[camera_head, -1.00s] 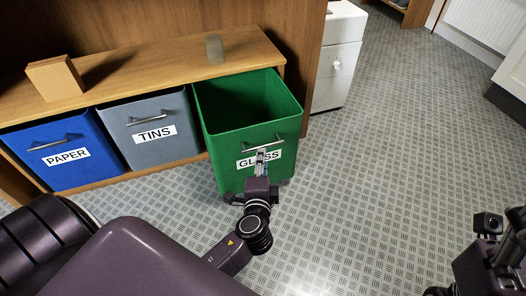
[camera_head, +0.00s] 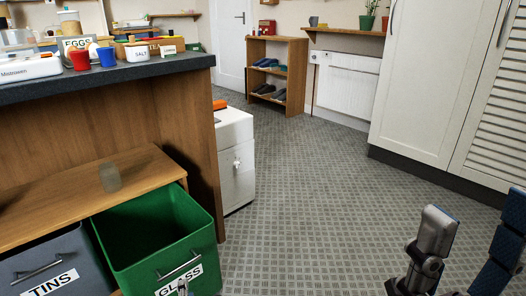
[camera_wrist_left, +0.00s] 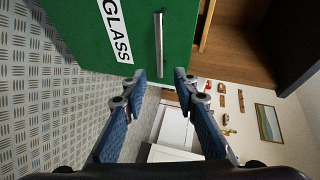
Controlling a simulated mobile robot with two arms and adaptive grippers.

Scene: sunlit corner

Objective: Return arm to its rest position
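The green GLASS bin (camera_head: 140,245) stands pulled out from under the wooden shelf, with an open top. Its metal handle (camera_head: 180,268) also shows in the left wrist view (camera_wrist_left: 158,45). My left gripper (camera_wrist_left: 160,76) is open, its fingertips just short of the handle and apart from it. In the head view only a tip of it (camera_head: 183,287) shows at the bottom edge; the rest of that arm is out of frame. My right gripper (camera_head: 472,225) is raised at the lower right, its fingers spread wide and empty.
A grey TINS bin (camera_head: 45,262) sits beside the green one. A see-through glass (camera_head: 110,177) stands on the wooden shelf (camera_head: 60,205). A white drawer unit (camera_head: 236,165) and a dark counter (camera_head: 120,75) are behind. The patterned floor (camera_head: 320,190) is clear.

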